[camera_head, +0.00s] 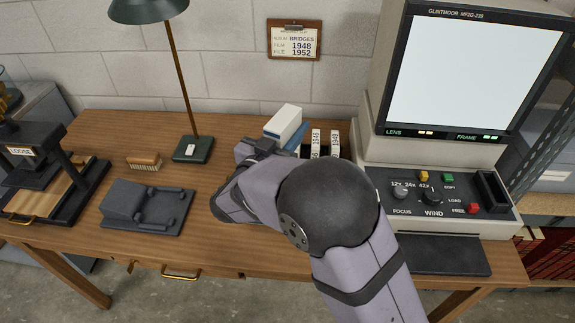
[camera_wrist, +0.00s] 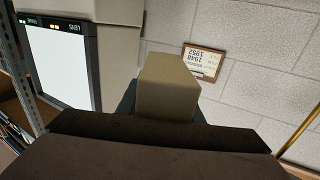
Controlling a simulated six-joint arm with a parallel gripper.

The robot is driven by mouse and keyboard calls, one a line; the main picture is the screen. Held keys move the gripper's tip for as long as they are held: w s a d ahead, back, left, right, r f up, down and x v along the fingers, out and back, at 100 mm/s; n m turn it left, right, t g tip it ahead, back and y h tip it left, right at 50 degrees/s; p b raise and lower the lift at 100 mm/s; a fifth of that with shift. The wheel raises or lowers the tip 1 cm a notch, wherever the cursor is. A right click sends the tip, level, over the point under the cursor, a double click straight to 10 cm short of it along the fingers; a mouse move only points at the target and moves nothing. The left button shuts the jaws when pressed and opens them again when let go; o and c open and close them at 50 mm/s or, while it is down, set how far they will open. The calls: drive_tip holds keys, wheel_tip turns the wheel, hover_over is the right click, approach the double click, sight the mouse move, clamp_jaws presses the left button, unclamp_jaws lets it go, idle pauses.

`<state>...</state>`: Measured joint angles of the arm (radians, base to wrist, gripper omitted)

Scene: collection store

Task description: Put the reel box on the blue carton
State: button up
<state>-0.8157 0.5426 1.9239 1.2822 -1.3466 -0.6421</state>
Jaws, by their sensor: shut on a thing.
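The reel box (camera_head: 284,122) is a pale cream block at the back of the bench, left of the film reader. It also shows in the wrist view (camera_wrist: 168,85), in the middle. My gripper (camera_head: 258,149) is shut on it; my arm hides most of the jaws in the head view. The blue carton (camera_head: 271,133) shows as blue strips under and beside the reel box, mostly hidden by the box and my arm. The reel box is over the carton; whether it rests on it or is just above, I cannot tell.
Label-spined boxes (camera_head: 316,143) stand close on the right, beside the film reader (camera_head: 433,195). A lamp (camera_head: 192,148) stands to the left. A brush (camera_head: 144,162), a dark grey device (camera_head: 147,212) and a press (camera_head: 40,165) lie further left. A notice (camera_head: 294,40) hangs behind.

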drive_tip(key=shift+f, duration=4.35)
drive_tip(key=shift+f, duration=0.15)
drive_tip(key=o, duration=1.2)
drive_tip(key=b+v, duration=0.1)
drive_tip(key=v, duration=1.1)
